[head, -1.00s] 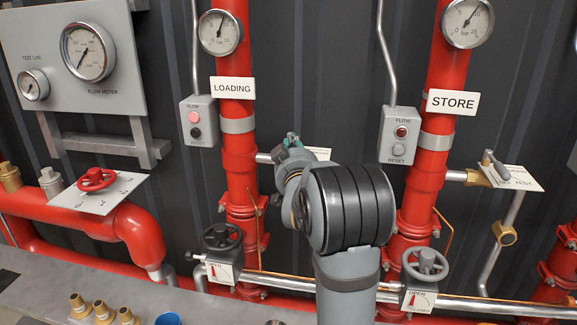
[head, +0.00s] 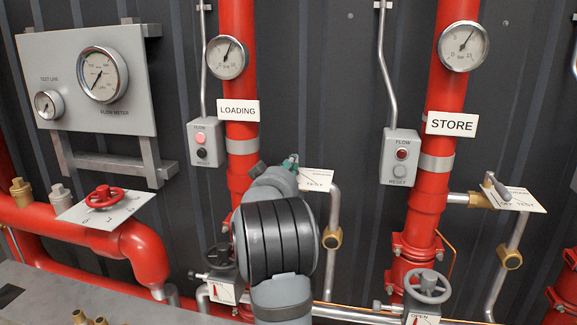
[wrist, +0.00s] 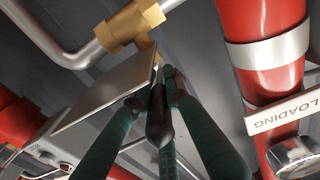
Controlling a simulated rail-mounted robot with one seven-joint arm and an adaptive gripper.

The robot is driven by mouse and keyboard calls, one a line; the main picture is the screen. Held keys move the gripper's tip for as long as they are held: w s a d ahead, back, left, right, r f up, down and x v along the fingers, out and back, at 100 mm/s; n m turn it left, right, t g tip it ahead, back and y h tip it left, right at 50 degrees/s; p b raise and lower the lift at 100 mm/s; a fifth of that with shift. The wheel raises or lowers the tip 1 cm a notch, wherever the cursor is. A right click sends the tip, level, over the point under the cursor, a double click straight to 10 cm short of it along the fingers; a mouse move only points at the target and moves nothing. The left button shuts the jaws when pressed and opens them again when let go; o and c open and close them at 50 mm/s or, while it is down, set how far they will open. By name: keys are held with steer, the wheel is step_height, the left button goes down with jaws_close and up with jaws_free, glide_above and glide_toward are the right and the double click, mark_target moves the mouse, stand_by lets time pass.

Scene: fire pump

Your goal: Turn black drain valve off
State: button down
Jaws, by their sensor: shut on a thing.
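The black drain valve handle (wrist: 157,118) is a dark, tapered lever in the wrist view. It lies between the green fingers of my gripper (wrist: 163,92), which is shut on it. The brass valve body (wrist: 130,25) sits just beyond the fingertips on a silver pipe. A sign plate (wrist: 100,95) lies beside the handle. In the head view, my gripper (head: 291,162) is at the left edge of the drain/test plate (head: 317,180), by the LOADING pipe. My arm and gripper hide the handle there.
The red LOADING pipe (head: 238,140) runs close to my gripper. A similar lever valve (head: 493,190) stands by the STORE pipe (head: 440,165) at right. Grey handwheels (head: 427,286) stand low in front. The wall between the two pipes is fairly clear.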

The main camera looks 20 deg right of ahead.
steer(key=c, duration=1.6)
jaws_free()
steer(key=shift+r, duration=0.1)
steer(key=shift+c, duration=0.2)
steer(key=v, duration=1.2)
steer(key=shift+w, duration=0.15)
